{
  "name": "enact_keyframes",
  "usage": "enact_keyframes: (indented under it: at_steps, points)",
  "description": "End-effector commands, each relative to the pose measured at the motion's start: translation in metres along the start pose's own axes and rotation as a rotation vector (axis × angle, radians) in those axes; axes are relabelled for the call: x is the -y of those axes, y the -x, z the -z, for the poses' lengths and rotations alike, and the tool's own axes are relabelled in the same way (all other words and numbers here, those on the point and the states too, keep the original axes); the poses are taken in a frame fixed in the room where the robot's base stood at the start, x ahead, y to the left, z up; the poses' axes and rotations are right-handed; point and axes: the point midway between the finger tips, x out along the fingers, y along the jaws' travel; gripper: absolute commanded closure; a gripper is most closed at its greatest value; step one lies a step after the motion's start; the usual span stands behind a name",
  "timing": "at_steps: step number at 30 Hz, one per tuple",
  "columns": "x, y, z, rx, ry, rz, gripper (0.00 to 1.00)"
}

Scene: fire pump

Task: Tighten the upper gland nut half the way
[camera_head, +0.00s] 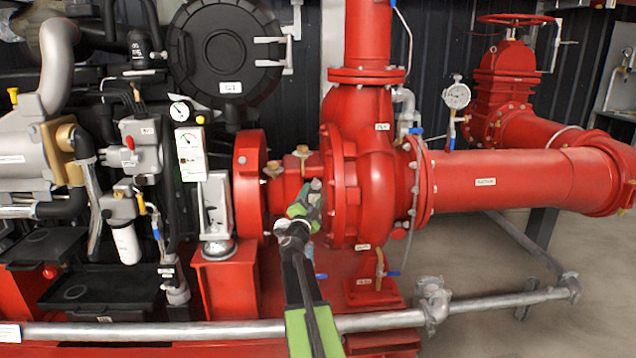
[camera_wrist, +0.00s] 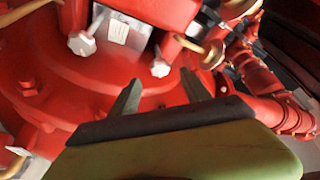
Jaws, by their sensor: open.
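Two pale hex nuts show on the red pump housing (camera_wrist: 105,72) in the wrist view. One nut (camera_wrist: 160,68) appears between my fingertips, a little beyond them; the other nut (camera_wrist: 82,43) is to the left beside a white label (camera_wrist: 118,30). I cannot tell which is the upper gland nut. My gripper (camera_wrist: 161,78) is open, with its two fingers apart and nothing visibly held. In the head view my gripper (camera_head: 313,190) is in front of the red shaft housing, left of the pump casing (camera_head: 372,195). There the nuts are hidden or too small to make out.
Brass fittings (camera_wrist: 213,50) stand close to the right of my fingers in the wrist view. A red round flange (camera_head: 250,185) is left of my gripper in the head view. A grey pipe (camera_head: 375,321) crosses low in front. Grey floor (camera_head: 475,245) is open at the right.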

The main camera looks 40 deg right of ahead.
Motion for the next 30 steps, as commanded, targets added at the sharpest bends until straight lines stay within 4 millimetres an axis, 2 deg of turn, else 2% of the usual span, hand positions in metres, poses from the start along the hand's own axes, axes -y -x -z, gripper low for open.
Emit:
enact_keyframes:
  at_steps: [1, 3, 9, 13, 21, 30]
  points:
    - [0.002, -0.018, 0.0, -0.001, 0.0, -0.001, 0.44]
    - [0.002, -0.034, 0.0, 0.001, -0.001, -0.001, 0.44]
    - [0.001, -0.064, 0.0, 0.0, 0.0, 0.0, 0.44]
    - [0.0, -0.07, -0.001, 0.001, -0.001, 0.0, 0.44]
    - [0.0, -0.07, -0.001, 0.002, -0.001, 0.0, 0.45]
    - [0.0, -0.07, -0.001, 0.002, -0.001, 0.0, 0.85]
